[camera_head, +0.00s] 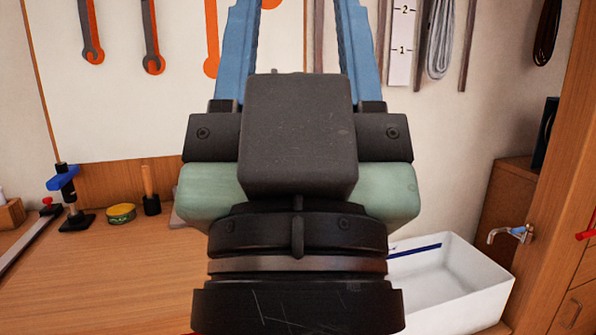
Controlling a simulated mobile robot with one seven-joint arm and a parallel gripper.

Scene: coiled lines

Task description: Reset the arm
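My gripper (298,48) fills the middle of the head view, seen from behind its dark body. Its two blue fingers point up and away, spread well apart, and their tips run out of the top of the picture. The wall shows between the fingers and I see nothing held there. The gripper body hides the middle of the workbench and part of the wall behind.
A wooden workbench (95,285) spans the lower left. A clamp (70,195), a yellow tin (121,213) and a small wooden-handled tool (150,190) stand at its back. A white bin (450,285) is at right. Wrenches (152,40) and a coiled line (439,40) hang on the wall.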

